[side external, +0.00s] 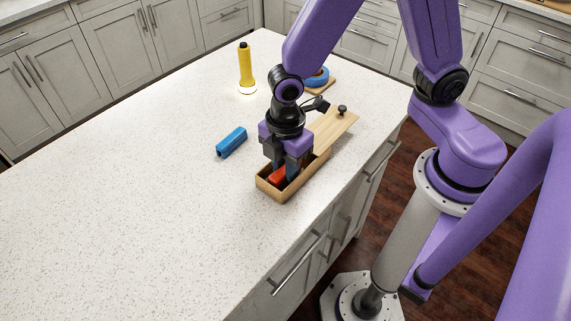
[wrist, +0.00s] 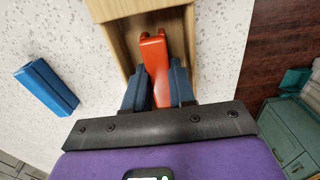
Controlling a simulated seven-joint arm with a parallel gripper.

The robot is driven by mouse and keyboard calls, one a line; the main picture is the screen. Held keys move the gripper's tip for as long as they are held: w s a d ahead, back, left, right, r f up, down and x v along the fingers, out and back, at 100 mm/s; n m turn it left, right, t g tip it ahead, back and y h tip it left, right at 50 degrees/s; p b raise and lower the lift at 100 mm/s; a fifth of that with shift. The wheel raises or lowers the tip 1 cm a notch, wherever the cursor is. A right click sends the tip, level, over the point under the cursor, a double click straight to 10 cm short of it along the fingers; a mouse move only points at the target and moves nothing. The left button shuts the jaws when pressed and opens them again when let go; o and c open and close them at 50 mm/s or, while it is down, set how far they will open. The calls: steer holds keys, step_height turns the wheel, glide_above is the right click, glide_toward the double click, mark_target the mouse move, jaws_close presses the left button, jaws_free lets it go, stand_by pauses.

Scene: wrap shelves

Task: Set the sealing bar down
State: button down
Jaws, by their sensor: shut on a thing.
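A red bar, likely the sealing bar, shows inside the narrow open wooden box in the side view (side external: 277,175) and in the wrist view (wrist: 154,58). My gripper (side external: 281,173) points down into the box (side external: 270,193). Its two dark blue fingers are shut on the red bar, one on each side, as the wrist view also shows (wrist: 158,72). The box wall (wrist: 115,38) stands close around the bar and fingers. Whether the bar touches the box floor is hidden.
A blue bar (side external: 231,142) lies on the speckled white counter left of the box. A pale wooden lid with a dark knob (side external: 342,110) lies behind the box. A yellow flashlight (side external: 246,68) and blue ring (side external: 317,77) stand farther back. The counter's left and front are clear.

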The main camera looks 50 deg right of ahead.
steer(key=shift+f, duration=0.1)
steer(key=c, duration=1.2)
jaws_free()
steer(key=shift+f, duration=0.1)
step_height(320, 180, up, 12)
steer(key=s+d+m, duration=0.1)
steer(key=s+d, duration=0.3)
steer(key=s+d+m, duration=0.2)
steer(key=s+d, duration=0.2)
steer(key=s+d+m, duration=0.2)
steer(key=s+d, duration=0.2)
steer(key=shift+s+d, duration=0.15)
steer(key=shift+s, duration=0.05)
